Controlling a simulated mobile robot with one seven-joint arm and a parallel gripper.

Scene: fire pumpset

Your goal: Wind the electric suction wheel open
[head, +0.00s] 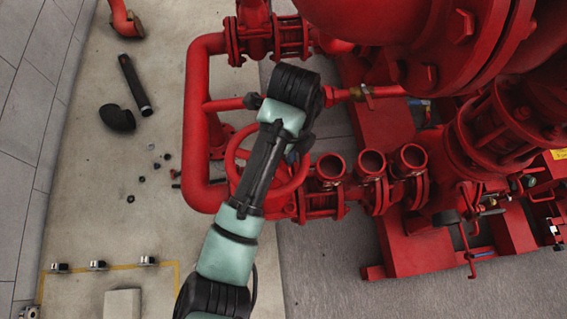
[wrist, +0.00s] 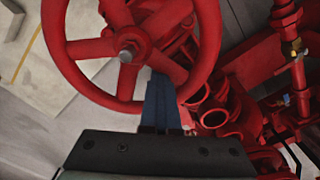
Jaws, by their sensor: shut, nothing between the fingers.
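The red suction handwheel (wrist: 62,48) fills the upper left of the wrist view, with its spokes and a grey hub nut in plain sight. My gripper (wrist: 160,82) shows there as dark blue fingers, closed together and with nothing held. The fingers overlap the lower rim, and their tips lie near a spoke, right of and below the hub. I cannot tell whether they touch the wheel.
A red pipe (head: 194,125) bends around the wheel's left side. Several open red pipe stubs (head: 371,163) stand to the right, beside the pump body (head: 490,130). A black pipe (head: 135,85) and a black elbow (head: 117,118) lie on the open floor at left.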

